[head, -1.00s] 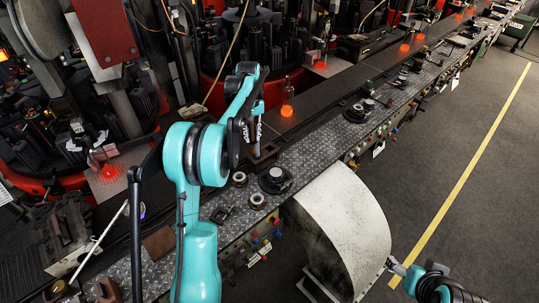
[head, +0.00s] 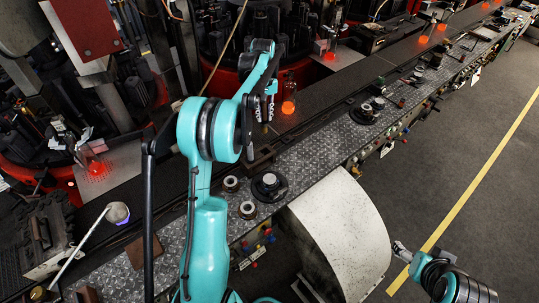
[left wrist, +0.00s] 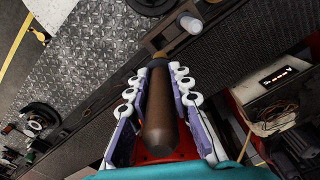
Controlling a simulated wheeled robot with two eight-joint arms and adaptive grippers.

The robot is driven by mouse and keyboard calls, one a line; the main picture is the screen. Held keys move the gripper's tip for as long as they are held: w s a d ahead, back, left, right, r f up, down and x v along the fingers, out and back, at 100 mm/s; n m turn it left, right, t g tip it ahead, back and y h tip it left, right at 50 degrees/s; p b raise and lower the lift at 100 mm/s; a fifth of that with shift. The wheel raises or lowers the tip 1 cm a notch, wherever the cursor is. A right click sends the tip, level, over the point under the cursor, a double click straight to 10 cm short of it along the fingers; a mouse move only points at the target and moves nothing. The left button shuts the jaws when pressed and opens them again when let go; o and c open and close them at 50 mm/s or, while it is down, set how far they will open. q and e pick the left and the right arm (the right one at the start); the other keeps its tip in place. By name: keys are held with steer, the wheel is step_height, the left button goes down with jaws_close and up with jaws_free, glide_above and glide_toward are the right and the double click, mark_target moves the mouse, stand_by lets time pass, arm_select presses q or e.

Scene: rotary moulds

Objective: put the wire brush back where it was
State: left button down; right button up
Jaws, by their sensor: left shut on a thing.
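My left gripper (head: 264,108) is above the dark rail beside the patterned steel bench. In the left wrist view its fingers (left wrist: 158,92) are shut on a brown, rounded handle (left wrist: 158,118), which I take to be the wire brush's. The handle lies lengthwise between the pads and points away from the palm. A small yellowish part shows at its far end; bristles cannot be made out. My right gripper (head: 402,251) is at the lower right above the floor, away from the bench; its fingers are too small to judge.
A glowing orange bottle (head: 289,98) stands close right of the left gripper. A dark slotted block (left wrist: 168,36) with a pale cylinder (left wrist: 190,22) lies beyond the handle. Round fittings (head: 269,186) sit on the bench (head: 310,150). A curved pale cover (head: 335,225) stands in front.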

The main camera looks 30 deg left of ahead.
mark_target(264, 120)
arm_select(q)
steer(key=f+b, duration=0.1)
steer(key=f, duration=0.3)
steer(key=shift+w+b, duration=0.2)
steer(key=shift+b, duration=0.15)
steer(key=shift+s+f, duration=0.25)
steer(key=shift+f, duration=0.15)
step_height(264, 120, down, 12)
steer(key=b, duration=0.1)
steer(key=shift+w+f+b, duration=0.15)
steer(key=shift+w+b, duration=0.05)
steer(key=shift+b, duration=0.2)
steer(key=shift+f+b, duration=0.45)
steer(key=c, duration=1.4)
jaws_free()
steer(key=shift+r, duration=0.1)
steer(key=shift+o, duration=0.2)
